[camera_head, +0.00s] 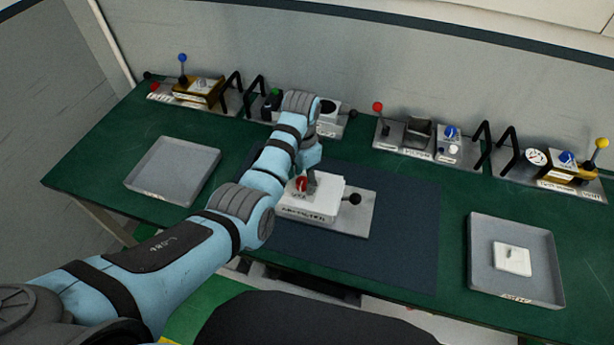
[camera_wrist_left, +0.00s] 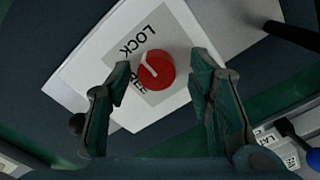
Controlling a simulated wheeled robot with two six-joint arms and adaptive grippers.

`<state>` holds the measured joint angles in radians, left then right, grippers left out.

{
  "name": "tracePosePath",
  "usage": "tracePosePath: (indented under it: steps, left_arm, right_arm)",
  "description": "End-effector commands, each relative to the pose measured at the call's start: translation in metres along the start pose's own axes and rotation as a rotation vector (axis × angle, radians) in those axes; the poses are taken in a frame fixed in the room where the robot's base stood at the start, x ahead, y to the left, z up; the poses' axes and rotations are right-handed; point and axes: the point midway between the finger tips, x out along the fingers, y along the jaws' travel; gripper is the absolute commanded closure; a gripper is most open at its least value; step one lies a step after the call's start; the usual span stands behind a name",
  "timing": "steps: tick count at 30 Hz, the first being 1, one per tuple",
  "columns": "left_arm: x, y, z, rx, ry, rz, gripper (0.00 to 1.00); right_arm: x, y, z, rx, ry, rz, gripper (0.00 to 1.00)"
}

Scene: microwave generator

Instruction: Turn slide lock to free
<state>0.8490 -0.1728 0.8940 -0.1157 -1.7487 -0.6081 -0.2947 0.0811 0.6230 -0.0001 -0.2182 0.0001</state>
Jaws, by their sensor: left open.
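The slide lock is a red round knob (camera_head: 302,183) with a pale pointer line, on a white box (camera_head: 318,205) on a grey plate. In the left wrist view the red knob (camera_wrist_left: 157,69) sits on a label plate (camera_wrist_left: 150,50) reading LOCK on one side and a partly covered word on the other. My right gripper is not in view.
The box has a black ball handle (camera_head: 354,199) on its right. A dark mat (camera_head: 400,235) lies around it. An empty grey tray (camera_head: 173,172) stands left, and another tray (camera_head: 480,285) holding a white piece (camera_head: 512,258) stands right. Several control modules line the back.

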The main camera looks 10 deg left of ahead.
Motion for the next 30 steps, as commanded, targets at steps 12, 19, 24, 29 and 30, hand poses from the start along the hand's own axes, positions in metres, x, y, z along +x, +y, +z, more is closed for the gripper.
tracePosePath:
  steps: [12, 19, 24, 29, 30]
  left_arm:
    - [-0.0005, 0.0004, -0.0005, 0.001, 0.0, 0.0, 0.97]
    - [-0.0004, 0.0003, -0.0006, -0.009, 0.0, 0.0, 1.0]
    - [-0.0004, 0.0003, -0.0007, -0.054, 0.0, 0.0, 1.0]
    - [-0.0004, 0.0002, -0.0007, -0.139, 0.001, 0.0, 1.0]
    - [-0.0004, 0.0002, -0.0007, -0.167, 0.001, 0.0, 1.0]
  right_arm:
    - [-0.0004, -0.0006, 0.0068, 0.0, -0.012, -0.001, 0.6]
    - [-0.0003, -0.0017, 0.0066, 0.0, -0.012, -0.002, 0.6]
    - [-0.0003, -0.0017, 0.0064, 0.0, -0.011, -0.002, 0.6]
    - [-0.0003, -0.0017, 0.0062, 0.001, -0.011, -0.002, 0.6]
    - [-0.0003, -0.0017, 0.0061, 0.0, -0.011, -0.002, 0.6]
